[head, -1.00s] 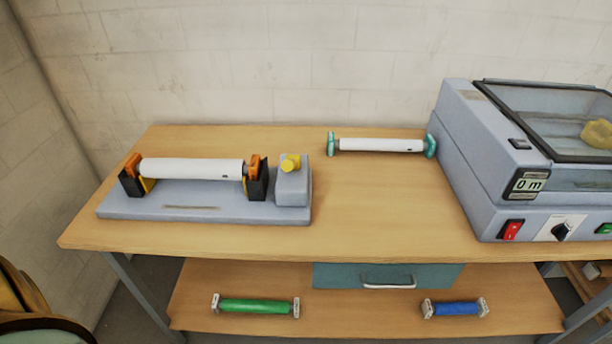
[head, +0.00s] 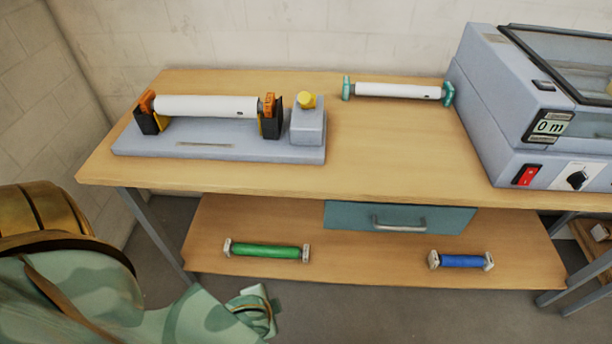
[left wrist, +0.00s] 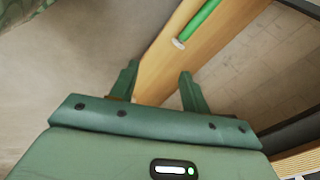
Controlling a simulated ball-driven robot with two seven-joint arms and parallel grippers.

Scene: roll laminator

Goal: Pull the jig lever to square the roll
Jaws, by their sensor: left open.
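The grey jig (head: 220,150) stands at the left of the tabletop. A white roll (head: 205,106) with orange end pieces lies across its two black holders. A yellow knob (head: 306,100), which looks like the jig lever's handle, sits on a grey block (head: 308,125) at the jig's right end. My left gripper (head: 262,310) is low at the front, below the tabletop and well apart from the jig. In the left wrist view my left gripper (left wrist: 159,70) is open, with nothing between its fingers. My right gripper is not in view.
A second white roll (head: 398,91) with teal ends lies behind right, beside the laminator (head: 500,100). The lower shelf (head: 345,270) holds a green roll (head: 265,251) and a blue roll (head: 462,261). A teal drawer (head: 345,217) hangs under the tabletop. The tabletop front is clear.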

